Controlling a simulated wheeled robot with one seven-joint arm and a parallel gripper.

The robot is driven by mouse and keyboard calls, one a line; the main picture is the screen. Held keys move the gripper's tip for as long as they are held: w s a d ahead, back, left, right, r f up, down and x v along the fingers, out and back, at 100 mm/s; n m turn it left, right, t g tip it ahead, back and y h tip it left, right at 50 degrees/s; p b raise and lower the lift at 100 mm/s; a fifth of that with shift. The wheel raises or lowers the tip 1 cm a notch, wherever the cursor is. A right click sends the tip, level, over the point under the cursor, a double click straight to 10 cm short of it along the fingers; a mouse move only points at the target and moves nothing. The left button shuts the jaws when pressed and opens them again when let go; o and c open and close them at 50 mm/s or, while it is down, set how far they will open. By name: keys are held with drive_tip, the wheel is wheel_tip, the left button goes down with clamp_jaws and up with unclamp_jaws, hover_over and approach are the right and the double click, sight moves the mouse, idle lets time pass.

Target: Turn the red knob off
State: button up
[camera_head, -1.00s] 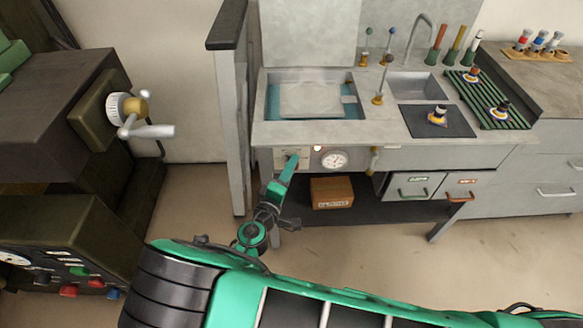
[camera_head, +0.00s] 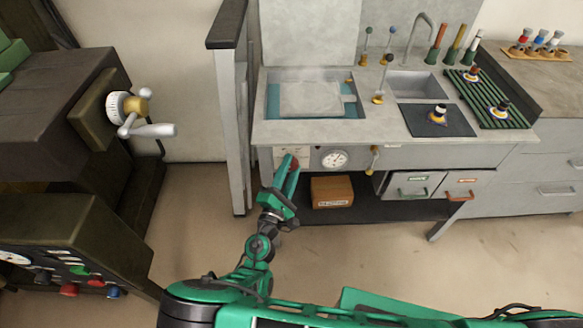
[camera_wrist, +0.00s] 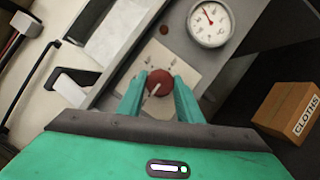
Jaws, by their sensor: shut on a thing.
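The red knob (camera_wrist: 160,84) sits on a pale square plate (camera_wrist: 152,62) on the front panel of the sink bench. A light pointer line shows on the knob's face in the wrist view. My gripper (camera_wrist: 159,90) has one green finger on each side of the knob and is shut on it. In the head view my gripper (camera_head: 289,165) reaches the panel below the basin, and a bit of the red knob (camera_head: 295,163) shows by the fingertips. The plate's markings are too small to read.
A round white gauge (camera_head: 334,159) is just right of the plate. A cardboard box (camera_head: 332,191) stands on the shelf below. A brass tap handle (camera_head: 374,159) hangs farther right. A grey upright post (camera_head: 237,130) stands close on the left.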

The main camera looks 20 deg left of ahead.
drive_tip(key=shift+f+n, duration=0.25)
drive_tip(key=shift+n, duration=0.05)
drive_tip(key=o, duration=1)
drive_tip(key=shift+r, duration=0.1)
drive_tip(key=shift+s, duration=0.15)
